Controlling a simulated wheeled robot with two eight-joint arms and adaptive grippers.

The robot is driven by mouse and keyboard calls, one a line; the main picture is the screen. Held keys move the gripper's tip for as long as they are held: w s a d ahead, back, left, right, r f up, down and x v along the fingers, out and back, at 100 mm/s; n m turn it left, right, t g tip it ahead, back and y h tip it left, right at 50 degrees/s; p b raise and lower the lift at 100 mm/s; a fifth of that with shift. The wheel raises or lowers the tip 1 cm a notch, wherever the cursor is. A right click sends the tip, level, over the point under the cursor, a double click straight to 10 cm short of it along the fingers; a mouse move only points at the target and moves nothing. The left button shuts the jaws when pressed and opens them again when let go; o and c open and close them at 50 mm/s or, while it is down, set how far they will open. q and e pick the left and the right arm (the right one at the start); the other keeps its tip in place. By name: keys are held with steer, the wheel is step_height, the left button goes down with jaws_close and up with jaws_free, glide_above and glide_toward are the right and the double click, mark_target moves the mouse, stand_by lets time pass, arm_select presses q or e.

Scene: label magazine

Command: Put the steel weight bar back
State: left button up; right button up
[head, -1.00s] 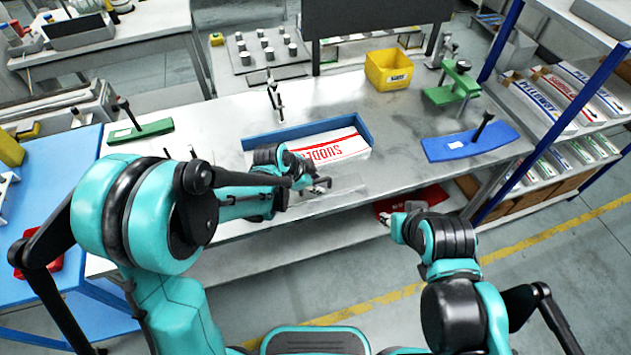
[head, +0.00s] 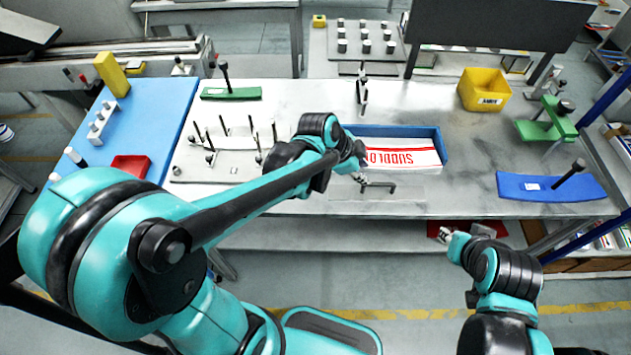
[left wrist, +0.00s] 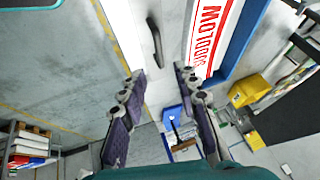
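The steel weight bar appears in the head view as a grey strip (head: 408,193) with a dark handle (head: 378,186). It lies on the bench in front of the blue magazine tray (head: 441,150), which holds a stack of white labels with red print (head: 405,157). In the left wrist view the handle (left wrist: 155,43) stands apart from the fingers, ahead of them. My left gripper (left wrist: 159,76) is open with nothing between its fingers. In the head view the left gripper (head: 360,170) is just left of the handle. My right gripper (head: 443,234) hangs off the bench's front edge, its fingers too small to read.
A thin upright tool (head: 362,90) stands behind the tray. A yellow bin (head: 484,90), green clamp stand (head: 546,124) and blue block with a handle (head: 552,187) stand to the right. A pegged plate (head: 215,163) lies left. Bare bench lies between tray and blue block.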

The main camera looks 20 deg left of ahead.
arm_select(q)
steer(key=s+a+r+n+t+y, duration=0.2)
steer(key=s+a+r+n+y, duration=0.2)
steer(key=s+a+n, duration=0.8)
steer(key=shift+s+a+r+n+t, duration=0.15)
steer(key=shift+s+r+n+t, duration=0.35)
steer(key=shift+s+n, duration=0.55)
step_height(320, 180, down, 8)
steer(key=b, duration=0.7)
steer(key=shift+r+b, duration=0.25)
steer(key=shift+b, duration=0.15)
